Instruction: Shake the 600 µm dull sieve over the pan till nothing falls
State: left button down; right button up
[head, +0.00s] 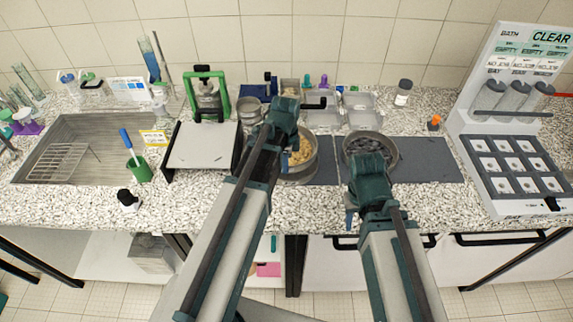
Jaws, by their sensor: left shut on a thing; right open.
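A round metal sieve (312,157) holding tan grains stands left of centre on the worktop, partly hidden by my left arm. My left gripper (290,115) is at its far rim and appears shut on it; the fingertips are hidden. A second round metal vessel (399,157) holds dark grey lumps and sits on a dark mat. My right gripper (364,185) is open at its near side, and I cannot see whether it touches. No size label can be read on either vessel. I cannot make out a separate pan under the tan grains.
A green-framed device (206,90) and a white-topped stand (200,145) are to the left. A sink tray (90,130) holds a wire rack. Clear trays (325,117) lie behind. A display rack (510,120) stands at the right. The dark mat (427,160) is bare to the right.

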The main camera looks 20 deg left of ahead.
pick_arm(q)
jog(key=shift+w+d, duration=0.2)
jog(key=shift+d, duration=0.4)
jog(key=shift+w+d, duration=0.15)
jog(key=shift+d, duration=0.4)
jog(key=shift+a, duration=0.1)
jog(key=shift+s+a, duration=0.2)
jog(key=shift+a, duration=0.35)
jog(key=shift+s+a, duration=0.15)
jog(key=shift+a, duration=0.4)
jog(key=shift+w+d, duration=0.2)
jog(key=shift+d, duration=0.4)
jog(key=shift+w+d, duration=0.15)
jog(key=shift+d, duration=0.4)
jog(key=shift+s+a, duration=0.2)
jog(key=shift+a, duration=0.4)
jog(key=shift+s+a, duration=0.2)
jog(key=shift+a, duration=0.4)
